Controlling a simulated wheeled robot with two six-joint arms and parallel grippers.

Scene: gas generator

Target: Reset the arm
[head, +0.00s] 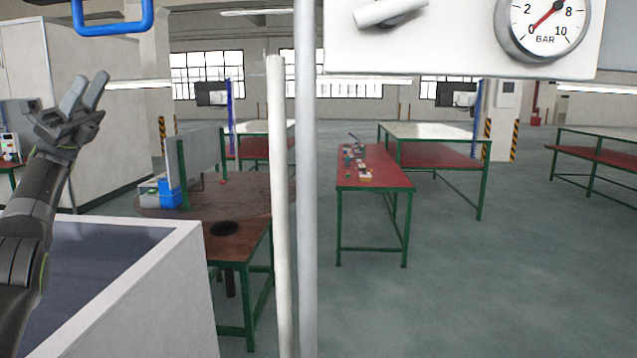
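My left arm comes in from the left edge of the head view and points upward. My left gripper (84,94) is raised above a white-walled bin or tank. Its two grey fingers stand close together, and I see nothing between them. Whether a small gap remains is hard to tell at this angle. It touches nothing that I can see. My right arm and gripper do not show.
A white panel with a pressure gauge (547,26) and a handle (389,11) is close at top right. Two upright pipes (306,200) cross the middle. The white-walled bin (150,290) is at lower left. A blue handle (112,27) hangs above. Red tables (375,177) stand beyond; floor at right is clear.

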